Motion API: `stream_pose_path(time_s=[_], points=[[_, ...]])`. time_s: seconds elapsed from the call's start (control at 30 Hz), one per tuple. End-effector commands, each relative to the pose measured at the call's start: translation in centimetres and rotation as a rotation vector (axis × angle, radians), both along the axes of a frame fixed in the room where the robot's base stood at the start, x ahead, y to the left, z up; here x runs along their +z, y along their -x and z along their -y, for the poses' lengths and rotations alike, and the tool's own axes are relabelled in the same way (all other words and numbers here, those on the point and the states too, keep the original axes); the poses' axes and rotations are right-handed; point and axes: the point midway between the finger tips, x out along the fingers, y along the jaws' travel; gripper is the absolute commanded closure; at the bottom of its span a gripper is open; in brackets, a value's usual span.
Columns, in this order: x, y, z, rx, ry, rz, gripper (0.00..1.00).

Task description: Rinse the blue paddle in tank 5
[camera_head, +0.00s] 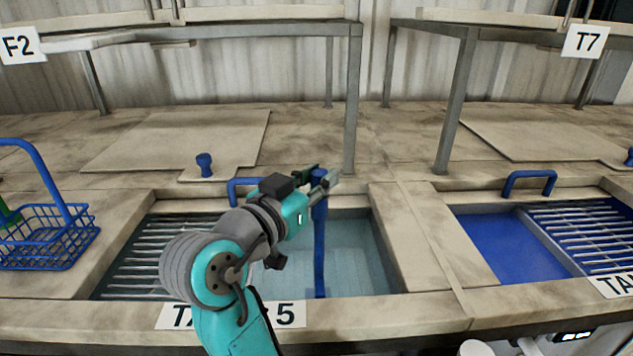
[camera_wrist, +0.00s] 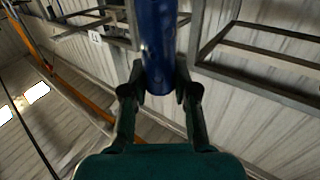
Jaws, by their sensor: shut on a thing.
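The blue paddle (camera_head: 319,250) hangs upright from my gripper (camera_head: 325,183) over the pale, clear liquid of tank 5 (camera_head: 355,265). My gripper is shut on its upper part. In the wrist view my gripper (camera_wrist: 160,92) has its fingers on both sides of the blue paddle shaft (camera_wrist: 158,45). The paddle's lower end shows near the tank's front edge; I cannot tell whether it is in the liquid or just above it. My arm covers the middle of the tank's label (camera_head: 291,314), leaving the 5 visible.
A slatted rack (camera_head: 150,260) covers tank 5's left part. A blue wire basket (camera_head: 45,238) stands left. A tank of blue liquid (camera_head: 510,250) lies right. A blue knob (camera_head: 204,165) sits on a lid behind. Metal frames (camera_head: 354,100) rise at the back.

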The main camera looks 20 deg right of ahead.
Motion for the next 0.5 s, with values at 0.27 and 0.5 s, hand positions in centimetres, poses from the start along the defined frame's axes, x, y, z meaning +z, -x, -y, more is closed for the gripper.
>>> stream_pose_path(time_s=[0.27,0.5], points=[[3.9,0.0,0.0,0.000,-0.002,0.005,1.00],[7.1,0.0,0.0,0.000,-0.001,0.005,1.00]])
